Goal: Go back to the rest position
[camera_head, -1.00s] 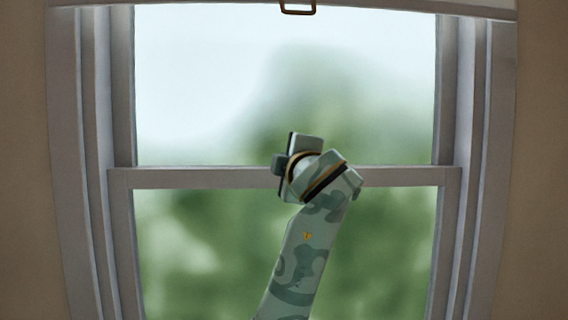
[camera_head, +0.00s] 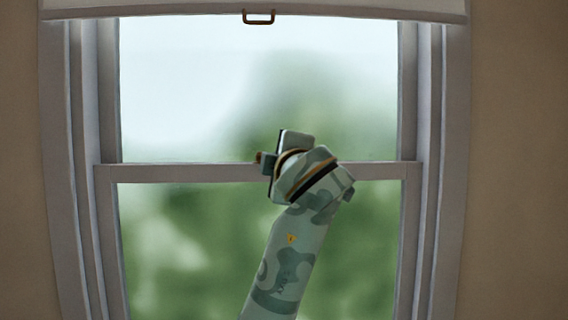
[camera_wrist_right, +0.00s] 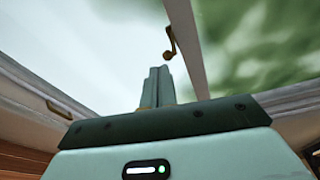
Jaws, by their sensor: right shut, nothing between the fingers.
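My right arm (camera_head: 285,250), with a green camouflage pattern, rises from the bottom middle of the head view in front of the window. Its wrist is bent over at the height of the window's middle rail. My right gripper shows in the right wrist view (camera_wrist_right: 157,87) with its two green fingers together and nothing between them. In the head view the fingers are mostly hidden behind the wrist. My left gripper is in neither view.
A sash window (camera_head: 108,250) with grey frame fills the middle of the head view. A pale blind (camera_head: 340,8) with a brass handle (camera_head: 258,17) hangs at its top. A brass fitting (camera_wrist_right: 171,45) shows on a rail in the wrist view. Bare wall (camera_head: 515,180) is at right.

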